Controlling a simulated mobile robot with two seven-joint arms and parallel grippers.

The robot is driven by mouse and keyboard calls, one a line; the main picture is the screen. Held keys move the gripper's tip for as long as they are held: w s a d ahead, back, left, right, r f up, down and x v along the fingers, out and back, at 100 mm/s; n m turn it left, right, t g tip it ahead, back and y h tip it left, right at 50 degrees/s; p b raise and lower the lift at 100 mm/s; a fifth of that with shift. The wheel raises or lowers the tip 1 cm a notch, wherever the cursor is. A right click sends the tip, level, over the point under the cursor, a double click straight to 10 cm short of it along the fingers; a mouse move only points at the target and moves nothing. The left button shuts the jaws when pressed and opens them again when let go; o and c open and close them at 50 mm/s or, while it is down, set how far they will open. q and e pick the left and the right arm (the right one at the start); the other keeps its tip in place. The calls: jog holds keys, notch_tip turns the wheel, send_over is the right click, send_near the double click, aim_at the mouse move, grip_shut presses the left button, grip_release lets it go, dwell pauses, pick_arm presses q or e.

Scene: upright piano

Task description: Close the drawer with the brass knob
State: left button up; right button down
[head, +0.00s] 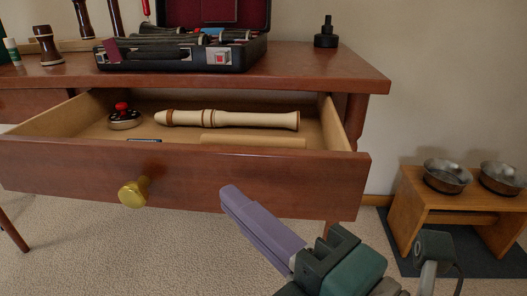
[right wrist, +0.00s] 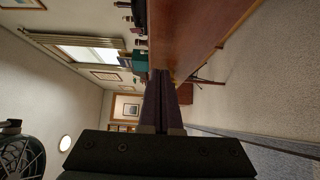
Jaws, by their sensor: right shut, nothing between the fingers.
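The reddish-brown desk drawer (head: 320,180) stands pulled well out in the head view. Its round brass knob (head: 132,193) sits on the front panel, left of centre. Inside lie a cream recorder (head: 235,119) and a dark round object with a red top (head: 124,117). My right gripper (head: 230,191) is shut and empty. Its purple fingers appear in front of the lower part of the drawer front, right of the knob; I cannot tell whether they touch it. In the right wrist view, the shut fingers (right wrist: 161,74) point along a reddish-brown wooden surface. My left gripper is not in view.
The desktop (head: 320,65) holds an open black instrument case (head: 175,56), a black bottle-like object (head: 326,35) and several wooden pieces. A low wooden stand (head: 410,205) with two metal bowls is at the right. Carpet (head: 80,245) below the drawer looks clear.

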aim_at(230, 168)
jog(key=w, duration=0.3)
jog(key=shift+w+d, duration=0.2)
jog(key=shift+w, duration=0.2)
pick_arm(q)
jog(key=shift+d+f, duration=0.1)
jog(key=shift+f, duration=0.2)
pick_arm(e)
jog(key=shift+w, duration=0.15)
